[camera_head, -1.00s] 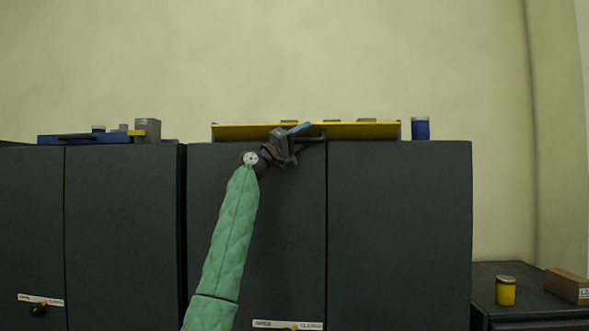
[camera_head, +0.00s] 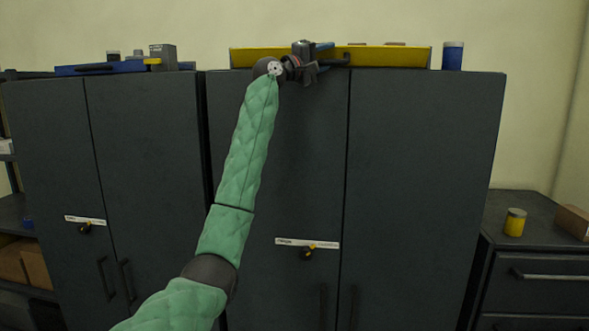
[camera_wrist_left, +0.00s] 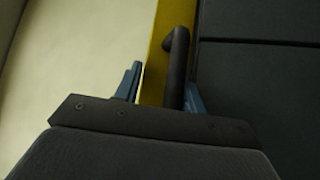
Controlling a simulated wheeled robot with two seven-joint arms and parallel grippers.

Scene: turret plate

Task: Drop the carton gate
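A long yellow panel (camera_head: 395,58), which I take for the carton gate, stands along the front of the middle cabinet's top. A dark bar handle (camera_head: 343,61) is on its front. My left gripper (camera_head: 322,57) is at the panel, left of its middle. In the left wrist view its blue fingers (camera_wrist_left: 162,90) are apart, with the handle (camera_wrist_left: 178,65) and part of the yellow panel (camera_wrist_left: 153,85) between them. The handle lies close to the right finger; contact cannot be told. My right gripper is not in view.
Tops of brown cartons (camera_head: 395,43) show behind the panel. A blue can (camera_head: 453,57) stands to its right. A blue tray (camera_head: 85,69) and a grey box (camera_head: 163,57) are on the left cabinet. A yellow can (camera_head: 515,222) is on the low drawer unit.

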